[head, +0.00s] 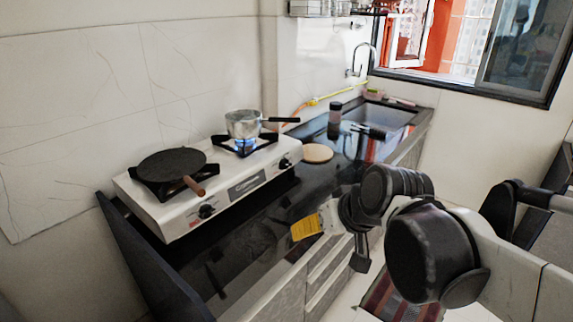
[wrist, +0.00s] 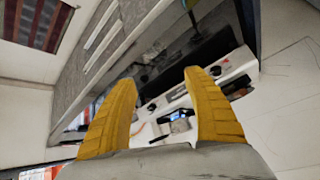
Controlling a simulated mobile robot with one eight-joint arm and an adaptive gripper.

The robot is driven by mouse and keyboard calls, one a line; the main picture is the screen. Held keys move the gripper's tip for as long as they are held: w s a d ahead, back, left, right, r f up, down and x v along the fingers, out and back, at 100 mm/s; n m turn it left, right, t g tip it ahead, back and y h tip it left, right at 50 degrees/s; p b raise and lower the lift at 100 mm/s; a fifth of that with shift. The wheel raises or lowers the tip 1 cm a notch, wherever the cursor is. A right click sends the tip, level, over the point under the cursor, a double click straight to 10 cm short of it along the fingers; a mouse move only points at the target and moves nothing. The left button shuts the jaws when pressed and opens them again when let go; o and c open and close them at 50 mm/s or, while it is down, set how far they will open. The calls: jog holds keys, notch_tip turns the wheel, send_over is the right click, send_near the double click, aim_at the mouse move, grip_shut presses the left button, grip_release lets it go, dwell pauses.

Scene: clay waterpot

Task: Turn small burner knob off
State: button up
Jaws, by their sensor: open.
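The small burner knob (head: 285,163) is a black knob at the right end of the white stove's front panel, below the small burner. It also shows as a dark knob between my fingers in the wrist view (wrist: 152,107). A blue flame (head: 241,143) burns under a steel pot (head: 243,124) on the small burner. My gripper (head: 306,227) has yellow fingers and is in front of the counter, lower and nearer than the knob, apart from it. In the wrist view the two fingers stand wide apart with nothing between them (wrist: 160,78).
The stove (head: 235,186) has a second knob (head: 206,211) at left, below a dark flat pan (head: 171,165). The pot's black handle (head: 281,120) points right. A round wooden board (head: 317,153) lies on the black counter. The sink (head: 380,115) is farther back.

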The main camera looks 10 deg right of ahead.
jog(key=w+n+t+y+p, duration=0.2)
jog(key=w+y, duration=0.3)
jog(key=w, duration=2.2)
jog(key=w+d+f+t+y, duration=0.1)
jog(key=w+d+f, duration=0.1)
jog(key=w, duration=0.3)
jog(key=w+d+f+t+y, duration=0.1)
jog(key=w+d+f, duration=0.1)
jog(key=w+f, duration=0.15)
jog(key=t+y, duration=0.1)
jog(key=t, duration=0.2)
send_near(288, 166)
jog(key=shift+w+f+p, duration=0.2)
jog(key=shift+w+p, duration=0.2)
jog(key=shift+w, duration=0.2)
jog(key=b+x, duration=0.3)
jog(key=x, duration=0.6)
jog(key=shift+w+a, duration=0.15)
jog(key=shift+w, duration=0.05)
jog(key=shift+w+a+r+b, duration=0.1)
jog(key=shift+w+a+b, duration=0.25)
jog(key=shift+w, duration=0.1)
